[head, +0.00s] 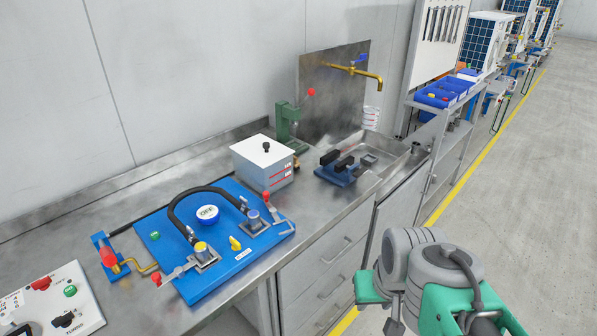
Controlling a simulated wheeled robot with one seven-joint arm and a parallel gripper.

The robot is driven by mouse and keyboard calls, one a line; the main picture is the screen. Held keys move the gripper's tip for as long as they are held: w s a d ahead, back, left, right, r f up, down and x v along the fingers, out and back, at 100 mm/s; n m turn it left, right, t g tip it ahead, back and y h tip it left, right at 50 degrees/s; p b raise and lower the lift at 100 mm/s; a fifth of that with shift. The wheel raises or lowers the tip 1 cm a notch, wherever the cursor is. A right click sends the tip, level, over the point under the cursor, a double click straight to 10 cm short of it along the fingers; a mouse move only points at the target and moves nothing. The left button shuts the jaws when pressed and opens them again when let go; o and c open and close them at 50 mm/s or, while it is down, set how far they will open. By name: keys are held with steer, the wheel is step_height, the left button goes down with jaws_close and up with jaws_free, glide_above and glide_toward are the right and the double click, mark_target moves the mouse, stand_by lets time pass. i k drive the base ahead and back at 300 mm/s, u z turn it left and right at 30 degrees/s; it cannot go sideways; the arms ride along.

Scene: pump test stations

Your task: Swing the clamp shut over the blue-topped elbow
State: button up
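The blue-topped elbow (253,216) stands at the right end of the blue board (221,269), at one end of a black hose (180,198). A metal clamp (281,216) with a red tip sits beside it, on its right. The clamp's bar appears to lie off to the side, not across the blue top; its exact angle is too small to tell. A yellow-topped elbow (201,249) stands at the hose's other end, with a second metal clamp (177,271) and red tip. Parts of my grey and green arm show at the lower right. My gripper is not in view.
Behind the board stands a white-topped grey box (263,164). A blue vise-like fixture (338,171) sits near the sink (385,146). A round OFF gauge (207,215) is on the board. A red-handled valve (108,256) and control panel (50,301) are at left.

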mark_target(274, 214)
steer(key=u, duration=0.4)
steer(key=i, duration=1.05)
steer(key=u, duration=0.75)
